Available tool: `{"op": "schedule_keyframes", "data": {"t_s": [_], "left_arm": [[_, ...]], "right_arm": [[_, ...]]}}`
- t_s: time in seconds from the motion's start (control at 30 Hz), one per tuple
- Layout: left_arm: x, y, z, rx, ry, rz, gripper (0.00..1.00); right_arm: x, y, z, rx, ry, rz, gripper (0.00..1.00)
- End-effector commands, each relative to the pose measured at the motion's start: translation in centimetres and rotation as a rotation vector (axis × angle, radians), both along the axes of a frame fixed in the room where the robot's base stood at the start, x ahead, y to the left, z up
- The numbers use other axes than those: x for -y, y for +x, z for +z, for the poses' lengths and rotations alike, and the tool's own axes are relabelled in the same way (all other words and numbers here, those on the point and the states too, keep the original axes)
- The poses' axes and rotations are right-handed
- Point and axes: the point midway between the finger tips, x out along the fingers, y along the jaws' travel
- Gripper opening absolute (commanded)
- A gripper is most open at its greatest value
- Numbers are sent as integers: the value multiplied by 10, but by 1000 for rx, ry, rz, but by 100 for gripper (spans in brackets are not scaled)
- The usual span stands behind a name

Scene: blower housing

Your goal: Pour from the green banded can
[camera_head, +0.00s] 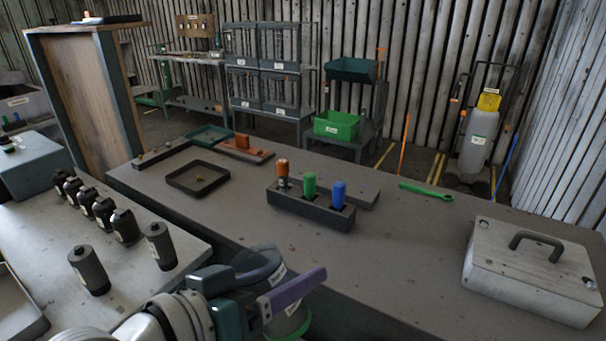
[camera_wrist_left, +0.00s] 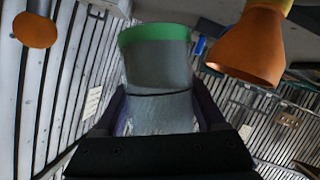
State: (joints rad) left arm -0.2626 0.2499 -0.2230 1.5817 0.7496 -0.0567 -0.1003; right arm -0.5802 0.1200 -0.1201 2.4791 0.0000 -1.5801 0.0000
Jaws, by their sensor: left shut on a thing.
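The green banded can (camera_head: 290,318) is a grey cylinder with a green band, at the bottom of the head view. My left gripper (camera_head: 284,287) is shut on it, with a purple finger along its near side. In the left wrist view the can (camera_wrist_left: 157,70) stands between the purple fingers (camera_wrist_left: 158,112), its green band at the end away from the gripper. The can's opening and contents cannot be made out. My right gripper is in neither view.
A dark holder (camera_head: 310,207) with orange, green and blue handled items stands mid-table. A black tray (camera_head: 170,182) lies at left, a grey handled box (camera_head: 530,270) at right. Several dark canisters (camera_head: 90,270) stand on the near-left table. An orange funnel-shaped thing (camera_wrist_left: 247,47) shows in the wrist view.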

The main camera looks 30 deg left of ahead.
Motion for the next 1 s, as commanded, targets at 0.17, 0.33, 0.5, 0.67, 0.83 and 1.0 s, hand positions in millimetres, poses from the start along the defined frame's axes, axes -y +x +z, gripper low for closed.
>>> {"op": "schedule_keyframes", "data": {"t_s": [0.17,0.33,0.5,0.67,0.83,1.0], "left_arm": [[-3,1,17,8,114,1,8],[-5,1,11,13,147,-1,8],[-2,1,14,13,152,1,8],[13,0,23,16,201,5,8],[30,-2,28,20,268,4,8],[49,-3,35,24,333,2,8]], "right_arm": [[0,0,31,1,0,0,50],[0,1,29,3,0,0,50],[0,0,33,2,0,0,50],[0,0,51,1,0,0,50],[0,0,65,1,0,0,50],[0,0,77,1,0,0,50]]}}
